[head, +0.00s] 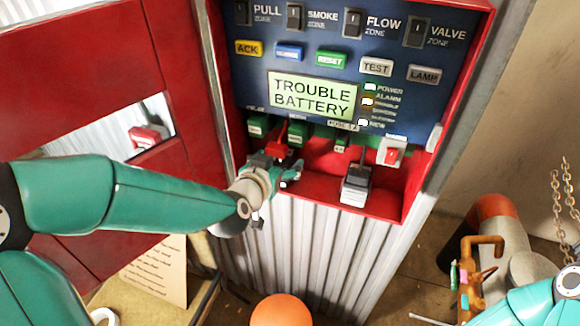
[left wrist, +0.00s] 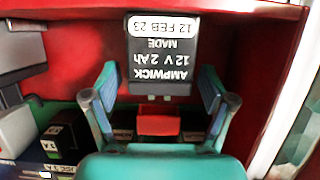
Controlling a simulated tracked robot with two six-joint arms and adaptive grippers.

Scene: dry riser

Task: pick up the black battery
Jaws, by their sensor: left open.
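The black battery (left wrist: 160,72) shows in the left wrist view, upside down there, with white print "AMPWICK 12 V 2 Ah" and a white date label. It is in the red-walled bay of the cabinet. My left gripper (left wrist: 158,86) is open, with one finger on each side of the battery and a gap showing at both sides. In the head view, my left gripper (head: 287,174) is at the lower left of the bay and hides most of what is behind it. I cannot make out the battery clearly there. My right gripper is not in view.
A red connector (left wrist: 158,121) is near the battery. The panel screen (head: 312,93) reads "TROUBLE BATTERY". An open red door (head: 80,60) is at the left.

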